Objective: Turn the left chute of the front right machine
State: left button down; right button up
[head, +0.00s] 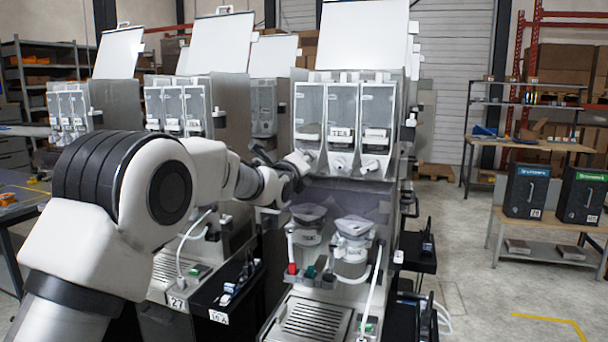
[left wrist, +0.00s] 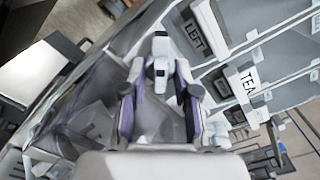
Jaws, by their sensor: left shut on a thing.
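The front right machine (head: 352,185) has three clear-fronted canisters in a row, with a white chute under each. My left gripper (head: 297,165) reaches the left chute (head: 308,155) from the left. In the left wrist view my left gripper (left wrist: 160,100) has its two purple-lined fingers on either side of the left chute (left wrist: 160,68), shut on it. The middle chute (head: 340,162) and right chute (head: 371,166) are free. My right gripper is not in view.
Two funnel-topped cups (head: 354,227) stand below the chutes, above a drip tray (head: 312,318). Other dispenser machines (head: 180,108) stand at the left. A bench (head: 545,225) with two dark boxes (head: 525,192) is at the right, with clear floor before it.

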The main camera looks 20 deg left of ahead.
pick_arm(q)
jog(key=m+b, duration=0.7)
jog(key=b, duration=0.1)
jog(key=shift+a+f+m, duration=0.15)
jog(key=shift+m, duration=0.25)
jog(key=shift+r+m+b, duration=0.2)
jog(key=shift+m+b, duration=0.9)
jog(key=shift+b, duration=0.1)
jog(key=c, duration=1.2)
grip_release()
jog(key=shift+w+f, duration=0.15)
jog(key=shift+w, duration=0.05)
jog(key=s, duration=1.2)
